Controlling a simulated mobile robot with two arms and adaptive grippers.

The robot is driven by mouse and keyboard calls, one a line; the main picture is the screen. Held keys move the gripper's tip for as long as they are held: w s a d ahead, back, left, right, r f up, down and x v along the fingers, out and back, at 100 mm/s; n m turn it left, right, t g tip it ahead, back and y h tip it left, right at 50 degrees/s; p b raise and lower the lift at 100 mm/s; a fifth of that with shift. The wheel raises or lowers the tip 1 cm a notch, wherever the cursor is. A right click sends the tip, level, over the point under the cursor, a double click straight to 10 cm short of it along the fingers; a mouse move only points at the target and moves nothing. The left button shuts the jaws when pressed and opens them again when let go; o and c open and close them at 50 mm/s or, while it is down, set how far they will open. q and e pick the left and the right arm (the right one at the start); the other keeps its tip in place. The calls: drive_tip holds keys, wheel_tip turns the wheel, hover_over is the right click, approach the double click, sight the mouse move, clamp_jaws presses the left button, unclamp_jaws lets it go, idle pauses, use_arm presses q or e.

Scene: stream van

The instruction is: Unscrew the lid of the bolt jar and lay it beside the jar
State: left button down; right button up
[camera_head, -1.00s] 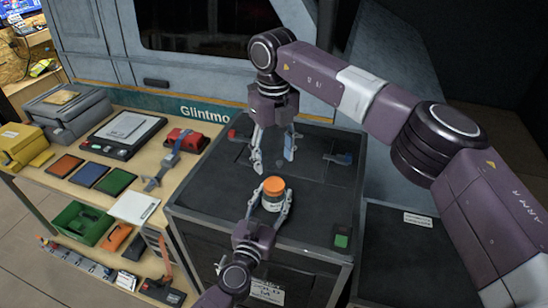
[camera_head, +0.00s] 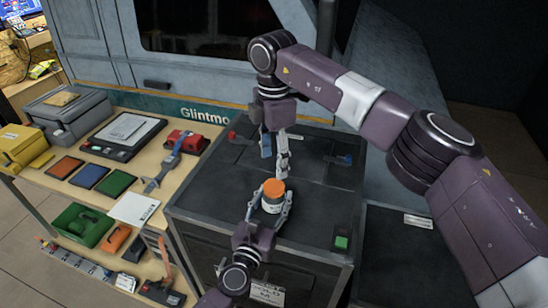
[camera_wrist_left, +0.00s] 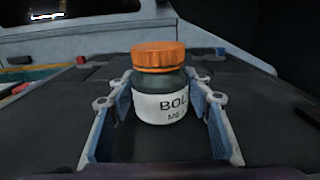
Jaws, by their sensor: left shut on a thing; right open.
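The bolt jar (camera_head: 271,204) stands upright on the dark cabinet top, with its orange lid (camera_head: 273,187) on it. In the left wrist view the jar (camera_wrist_left: 160,104) shows a white label reading "BOL", and the orange lid (camera_wrist_left: 158,56) sits level on its mouth. My left gripper (camera_head: 271,207) is shut on the jar body, one finger on each side below the lid. My right gripper (camera_head: 275,164) is open and empty, fingers pointing down, above and behind the jar. It appears apart from the lid.
The cabinet top (camera_head: 315,205) is bare right of the jar. A green block (camera_head: 341,242) lies near its front right corner. Red (camera_head: 232,134) and blue (camera_head: 345,159) items lie farther back. A wooden bench (camera_head: 60,162) with tools and trays stands left.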

sight(274, 185)
drive_tip(key=m, duration=0.8)
drive_tip(key=shift+m, duration=0.3)
drive_tip(key=shift+f, duration=4)
